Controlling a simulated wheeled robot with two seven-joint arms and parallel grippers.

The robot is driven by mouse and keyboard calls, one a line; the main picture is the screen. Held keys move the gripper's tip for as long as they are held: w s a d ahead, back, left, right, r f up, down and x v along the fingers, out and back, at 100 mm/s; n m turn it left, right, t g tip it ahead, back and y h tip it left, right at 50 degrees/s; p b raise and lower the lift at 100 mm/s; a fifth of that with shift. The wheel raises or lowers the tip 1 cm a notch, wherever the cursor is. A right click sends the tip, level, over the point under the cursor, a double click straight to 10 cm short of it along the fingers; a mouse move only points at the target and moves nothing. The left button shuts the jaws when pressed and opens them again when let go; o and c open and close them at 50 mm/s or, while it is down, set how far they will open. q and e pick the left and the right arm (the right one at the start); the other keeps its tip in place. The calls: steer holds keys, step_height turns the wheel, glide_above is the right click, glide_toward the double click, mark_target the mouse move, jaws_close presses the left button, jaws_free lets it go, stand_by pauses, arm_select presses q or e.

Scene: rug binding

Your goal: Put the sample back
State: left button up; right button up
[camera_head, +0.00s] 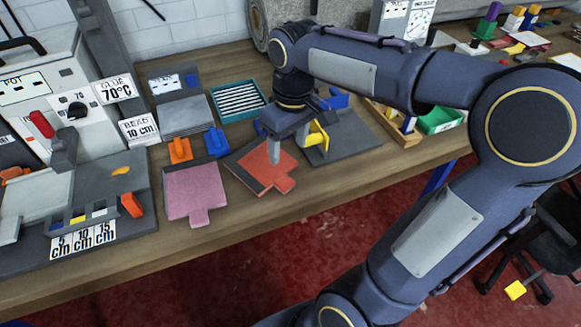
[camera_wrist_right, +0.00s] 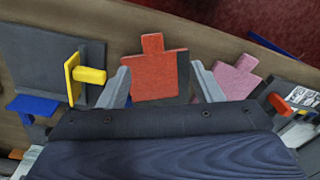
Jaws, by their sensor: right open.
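A red sample (camera_head: 266,166) with a tab lies on a dark backing on the wooden table, turned at an angle, its tab towards the front edge. My right gripper (camera_head: 270,150) points down over its back part. In the right wrist view the red sample (camera_wrist_right: 156,75) shows between the two spread fingers (camera_wrist_right: 160,88), tab pointing away; I cannot tell whether they touch it. A pink sample (camera_head: 193,190) lies to the left, also in the right wrist view (camera_wrist_right: 236,76). My left gripper is out of view.
A grey board with a yellow-handled tool (camera_head: 318,134) stands right of the red sample. Orange (camera_head: 180,150) and blue (camera_head: 216,142) blocks and a green striped tray (camera_head: 238,101) lie behind. A glue machine (camera_head: 85,105) and a cutting board (camera_head: 105,205) fill the left.

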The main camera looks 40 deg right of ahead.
steer(key=s+a+f+m+t+y, duration=0.1)
steer(key=s+a+f+t, duration=0.1)
steer(key=s+a, duration=0.2)
steer(key=s+a+f+m+t+y, duration=0.2)
steer(key=s+a+t, duration=0.1)
steer(key=s, duration=0.6)
steer(key=shift+a+f, duration=0.3)
steer(key=shift+a, duration=0.2)
steer(key=shift+s, duration=0.1)
